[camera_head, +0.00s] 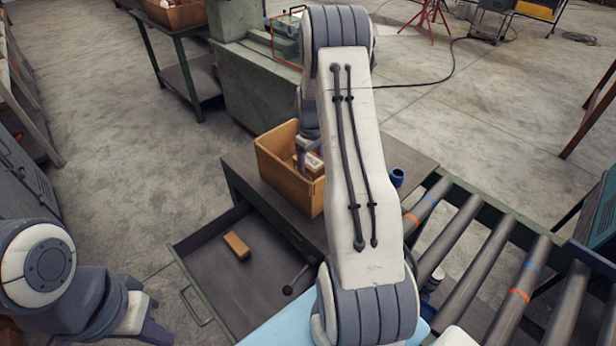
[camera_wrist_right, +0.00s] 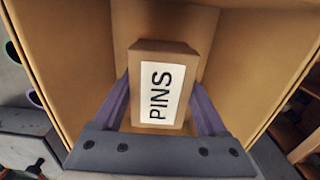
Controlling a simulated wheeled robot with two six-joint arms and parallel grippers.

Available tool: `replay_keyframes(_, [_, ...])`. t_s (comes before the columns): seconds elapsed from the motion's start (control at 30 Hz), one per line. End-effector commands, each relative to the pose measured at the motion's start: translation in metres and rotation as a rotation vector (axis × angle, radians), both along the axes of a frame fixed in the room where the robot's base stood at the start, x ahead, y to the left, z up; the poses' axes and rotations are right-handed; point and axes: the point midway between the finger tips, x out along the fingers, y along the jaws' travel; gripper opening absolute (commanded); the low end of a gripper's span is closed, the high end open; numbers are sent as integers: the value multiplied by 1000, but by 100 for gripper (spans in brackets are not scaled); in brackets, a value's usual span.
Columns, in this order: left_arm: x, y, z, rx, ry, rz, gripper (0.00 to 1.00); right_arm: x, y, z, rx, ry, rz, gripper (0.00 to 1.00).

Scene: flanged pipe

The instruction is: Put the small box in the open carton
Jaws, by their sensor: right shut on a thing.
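The small box, brown with a white label reading PINS (camera_wrist_right: 158,92), is between the two purple fingers of my right gripper (camera_wrist_right: 160,100), which is shut on it. In the right wrist view, the walls of the open carton (camera_wrist_right: 75,60) surround the box. In the head view the carton (camera_head: 277,172) stands on a dark cabinet top, and the box (camera_head: 313,164) shows at its opening, partly hidden by my right arm. Whether the box touches the carton floor cannot be told. My left gripper (camera_head: 150,332) is low at the left, partly cut off, its jaws unclear.
An open drawer (camera_head: 208,262) under the cabinet top holds a small brown block (camera_head: 237,245). A blue cup (camera_head: 397,178) stands right of my right arm. A roller conveyor (camera_head: 480,260) runs along the right. Another table with a bin (camera_head: 178,14) is at the back.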

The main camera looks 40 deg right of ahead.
Motion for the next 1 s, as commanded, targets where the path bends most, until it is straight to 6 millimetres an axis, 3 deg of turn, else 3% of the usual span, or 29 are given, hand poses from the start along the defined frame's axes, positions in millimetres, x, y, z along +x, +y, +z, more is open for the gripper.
replay_keyframes(0.4, [0, 0, 18, 0, 0, 1, 0, 1, 2, -49, 1, 1, 3, 0])
replay_keyframes(0.83, [0, 0, 13, 0, 0, 1, 0, 2, 2, -58, -1, -1, 3, 0])
replay_keyframes(0.87, [0, 0, 14, 0, 0, 1, 0, 2, 2, -57, 0, -1, 3, 82])
replay_keyframes(0.9, [0, 0, 15, 0, 0, 1, 0, 1, 2, -57, 0, -1, 3, 98])
replay_keyframes(1.0, [0, 0, 15, 0, 0, 1, 0, 1, 2, -57, 0, 0, 3, 100])
